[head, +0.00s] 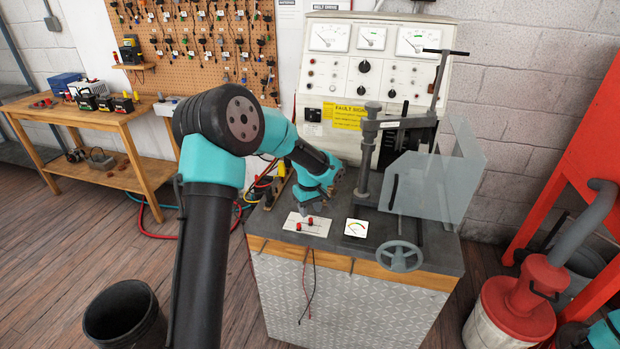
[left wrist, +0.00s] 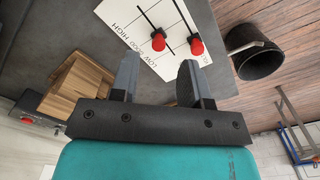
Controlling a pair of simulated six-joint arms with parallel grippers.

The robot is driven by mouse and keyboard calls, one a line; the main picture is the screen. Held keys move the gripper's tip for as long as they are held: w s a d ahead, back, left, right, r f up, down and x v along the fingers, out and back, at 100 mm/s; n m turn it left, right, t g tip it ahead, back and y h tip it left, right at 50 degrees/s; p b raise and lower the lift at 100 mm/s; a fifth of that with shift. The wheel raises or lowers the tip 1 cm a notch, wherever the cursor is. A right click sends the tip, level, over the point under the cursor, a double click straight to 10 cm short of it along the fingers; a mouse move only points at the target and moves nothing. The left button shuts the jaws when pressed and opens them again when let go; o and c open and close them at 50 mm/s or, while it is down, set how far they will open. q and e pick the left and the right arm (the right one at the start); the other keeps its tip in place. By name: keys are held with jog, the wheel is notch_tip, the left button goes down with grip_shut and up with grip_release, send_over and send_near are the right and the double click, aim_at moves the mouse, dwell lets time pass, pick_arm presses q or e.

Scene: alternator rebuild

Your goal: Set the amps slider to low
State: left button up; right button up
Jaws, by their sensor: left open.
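A white slider panel (head: 320,229) lies on the dark bench top. It carries two red knobs in thin slots, one knob (head: 299,226) nearer the front and another (head: 311,220) behind it. In the left wrist view the panel (left wrist: 120,13) shows printed words including LOW and HIGH. I cannot read which slider is amps. My left gripper (head: 318,203) points down just behind the panel. In the left wrist view its open fingers (left wrist: 158,66) are empty, with one red knob (left wrist: 158,42) just beyond the gap and the other knob (left wrist: 196,45) beyond the right finger. My right gripper is not visible.
A small gauge (head: 356,228) lies right of the panel. A grey press with a clear shield (head: 436,185) and handwheel (head: 399,256) stands further right. A console (head: 375,75) rises behind. A black bucket (head: 126,315) stands on the floor at left.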

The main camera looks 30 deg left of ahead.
aim_at(311, 221)
pick_arm(q)
notch_tip(311, 221, up, 14)
dwell(0.4)
jog(key=m, duration=0.2)
jog(key=d+m, duration=0.1)
jog(key=shift+w+m, duration=0.3)
jog(key=shift+w, duration=0.05)
jog(key=shift+f, duration=0.1)
jog(key=f, duration=1.7)
jog(key=shift+s+a, duration=0.25)
jog(key=shift+a, duration=0.1)
jog(key=shift+c, duration=0.3)
grip_shut()
